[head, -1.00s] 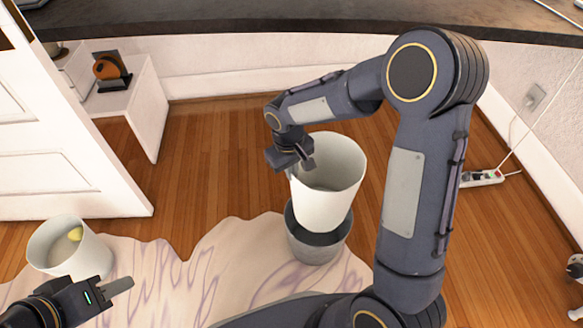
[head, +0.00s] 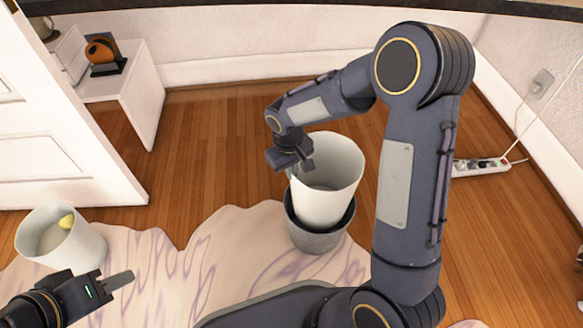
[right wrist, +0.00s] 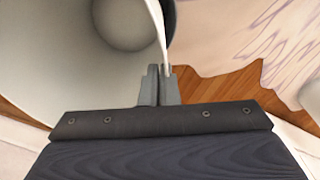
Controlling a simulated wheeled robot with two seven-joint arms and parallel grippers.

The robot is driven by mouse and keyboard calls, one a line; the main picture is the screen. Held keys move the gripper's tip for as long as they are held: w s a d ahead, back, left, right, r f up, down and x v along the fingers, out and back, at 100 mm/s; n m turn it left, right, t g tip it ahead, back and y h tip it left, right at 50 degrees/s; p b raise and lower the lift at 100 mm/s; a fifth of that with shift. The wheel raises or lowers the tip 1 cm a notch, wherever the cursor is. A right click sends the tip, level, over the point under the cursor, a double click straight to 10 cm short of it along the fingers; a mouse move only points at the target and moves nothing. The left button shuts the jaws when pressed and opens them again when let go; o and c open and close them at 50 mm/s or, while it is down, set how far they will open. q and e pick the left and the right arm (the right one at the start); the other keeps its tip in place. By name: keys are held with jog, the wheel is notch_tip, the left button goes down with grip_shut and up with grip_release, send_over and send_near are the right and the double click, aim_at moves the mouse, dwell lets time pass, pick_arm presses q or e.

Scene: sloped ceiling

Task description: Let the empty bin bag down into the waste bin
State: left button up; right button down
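The empty bin bag (head: 335,190) is a white, open-topped, tube-like shape, upright in the head view. Its lower part is inside the mouth of the grey waste bin (head: 312,242), which stands on the rug. Most of the bag still rises above the bin's dark rim. My right gripper (head: 301,167) is shut on the left side of the bag's top rim. The right wrist view shows its fingers (right wrist: 160,84) pinching the bag's edge (right wrist: 158,40). My left gripper (head: 118,281) is low at the left, away from bag and bin; its finger gap does not show clearly.
A second white container (head: 62,238) with a yellow item in it stands at the left, near my left gripper. A white door (head: 65,130) and a low white table (head: 135,95) are behind it. A power strip (head: 482,165) lies at the right. The wooden floor (head: 215,140) behind the bin is clear.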

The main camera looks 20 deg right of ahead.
jog(key=shift+f+b, duration=1.95)
jog(key=shift+f, duration=2.4)
jog(key=c, duration=1.6)
grip_release()
notch_tip(320, 180, up, 8)
jog(key=p, duration=0.4)
send_over(292, 188)
jog(key=shift+s+a+f, duration=0.15)
jog(key=shift+s+a, duration=0.15)
jog(key=shift+a, duration=0.1)
